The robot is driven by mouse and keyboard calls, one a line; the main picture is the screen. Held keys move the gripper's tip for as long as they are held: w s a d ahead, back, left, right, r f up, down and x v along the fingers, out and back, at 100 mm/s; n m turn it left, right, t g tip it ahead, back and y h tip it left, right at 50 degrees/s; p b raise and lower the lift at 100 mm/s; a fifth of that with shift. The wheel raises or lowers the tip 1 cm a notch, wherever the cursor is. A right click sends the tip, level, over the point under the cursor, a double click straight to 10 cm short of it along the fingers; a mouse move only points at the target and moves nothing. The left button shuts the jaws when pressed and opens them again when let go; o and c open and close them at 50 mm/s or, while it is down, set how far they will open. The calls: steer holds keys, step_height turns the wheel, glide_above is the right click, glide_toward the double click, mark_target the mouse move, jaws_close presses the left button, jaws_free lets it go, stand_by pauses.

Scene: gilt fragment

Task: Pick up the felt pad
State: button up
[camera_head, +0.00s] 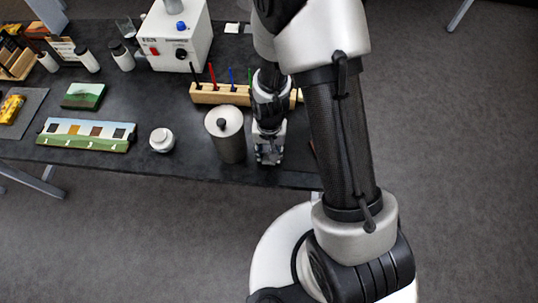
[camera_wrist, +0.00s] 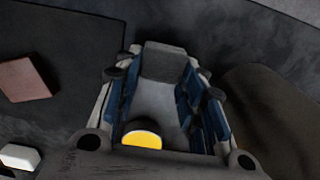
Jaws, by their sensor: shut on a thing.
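My gripper (camera_head: 268,156) points down near the front edge of the dark table, just right of a metal canister. In the wrist view my gripper (camera_wrist: 160,85) is shut on a small grey block, which looks like the felt pad (camera_wrist: 163,60), held between the fingertips. In the head view the pad is hard to tell from the fingers. I cannot tell whether it touches the table.
The metal canister (camera_head: 226,138) stands close to my gripper's left. A white jar (camera_head: 162,139) is farther left. A wooden rack (camera_head: 218,95) with coloured tools stands behind. A reddish-brown block (camera_wrist: 25,79) and a white piece (camera_wrist: 19,157) lie left in the wrist view.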

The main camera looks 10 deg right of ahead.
step_height(320, 180, up, 20)
steer(key=p, duration=0.5)
